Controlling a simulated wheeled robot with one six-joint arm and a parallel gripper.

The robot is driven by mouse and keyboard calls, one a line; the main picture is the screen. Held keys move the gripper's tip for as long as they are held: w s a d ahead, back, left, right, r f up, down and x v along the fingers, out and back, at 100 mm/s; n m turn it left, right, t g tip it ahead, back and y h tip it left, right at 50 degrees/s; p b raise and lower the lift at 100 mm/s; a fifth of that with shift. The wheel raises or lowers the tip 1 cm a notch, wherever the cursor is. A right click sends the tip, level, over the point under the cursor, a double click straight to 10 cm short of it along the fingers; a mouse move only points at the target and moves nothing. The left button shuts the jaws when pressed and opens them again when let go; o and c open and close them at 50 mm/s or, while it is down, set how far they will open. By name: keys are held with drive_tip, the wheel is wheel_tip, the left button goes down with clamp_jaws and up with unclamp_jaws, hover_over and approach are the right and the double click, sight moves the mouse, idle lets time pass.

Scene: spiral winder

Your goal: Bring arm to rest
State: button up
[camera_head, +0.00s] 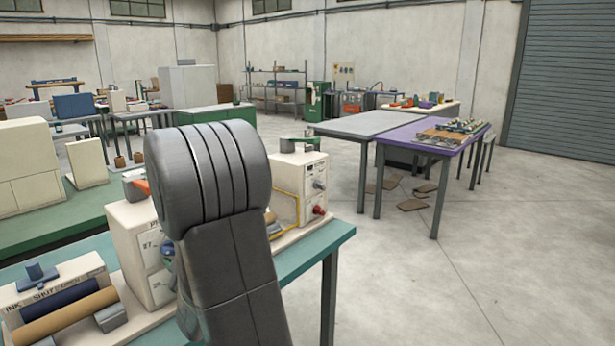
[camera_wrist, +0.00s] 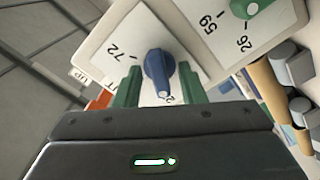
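In the wrist view my gripper (camera_wrist: 161,74) is open, its two green fingers on either side of a blue knob (camera_wrist: 158,68) with gaps showing between. The knob sits on a pale panel plate marked 72. A green knob (camera_wrist: 246,8) is on the neighbouring plate marked 59 and 26. In the head view my grey arm covers the middle of the cream winder machine (camera_head: 128,235), and my gripper is hidden behind it.
The machine stands on a teal-topped bench (camera_head: 318,240). A tan roller (camera_head: 68,316) and a dark roller (camera_head: 60,295) lie at lower left. A purple table (camera_head: 400,133) stands at right, with flat brown pieces on the floor below. The floor at front right is clear.

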drive_tip(key=shift+r+m+p, duration=0.2)
drive_tip(key=shift+m+p, duration=0.2)
drive_tip(key=shift+p, duration=0.4)
